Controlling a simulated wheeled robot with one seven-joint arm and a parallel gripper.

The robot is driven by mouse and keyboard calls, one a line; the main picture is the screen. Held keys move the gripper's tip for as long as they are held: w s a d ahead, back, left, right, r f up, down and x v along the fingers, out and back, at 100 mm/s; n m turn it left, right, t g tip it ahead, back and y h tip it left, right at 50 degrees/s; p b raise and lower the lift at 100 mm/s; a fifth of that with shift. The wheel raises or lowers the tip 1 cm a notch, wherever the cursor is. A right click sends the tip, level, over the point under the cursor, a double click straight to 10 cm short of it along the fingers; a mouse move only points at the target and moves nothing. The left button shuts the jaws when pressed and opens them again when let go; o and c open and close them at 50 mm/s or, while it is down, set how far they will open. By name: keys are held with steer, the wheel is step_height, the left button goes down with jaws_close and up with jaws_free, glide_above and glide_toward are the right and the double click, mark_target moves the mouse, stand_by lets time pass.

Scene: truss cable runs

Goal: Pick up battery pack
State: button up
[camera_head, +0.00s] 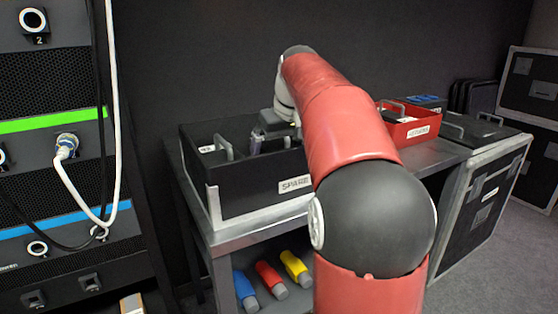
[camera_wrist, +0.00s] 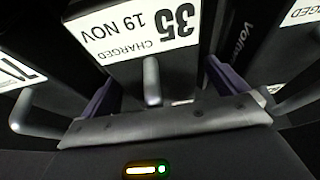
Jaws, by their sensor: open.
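Battery packs stand in a black box (camera_head: 245,201) labelled SPARE on the metal bench. In the wrist view a black battery pack (camera_wrist: 185,68) with a white label reading 35, CHARGED, 19 NOV is in the centre. A grey handle (camera_wrist: 152,80) stands in front of the label. My gripper (camera_head: 275,130) is down at the box. In the wrist view my gripper (camera_wrist: 160,92) is open, with purple-edged fingers on either side of the labelled pack. I cannot tell whether they touch it. The lower part of the pack is hidden.
Other packs flank it, one with a handle at left (camera_wrist: 35,120) and one marked Volt at right (camera_wrist: 243,35). A red bin (camera_head: 415,130) stands farther right on the bench. A rack with cables (camera_head: 75,145) is at left. Coloured cylinders (camera_head: 270,278) lie below.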

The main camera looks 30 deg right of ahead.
steer(key=c, duration=1.8)
steer(key=shift+r, duration=0.15)
steer(key=shift+c, duration=0.6)
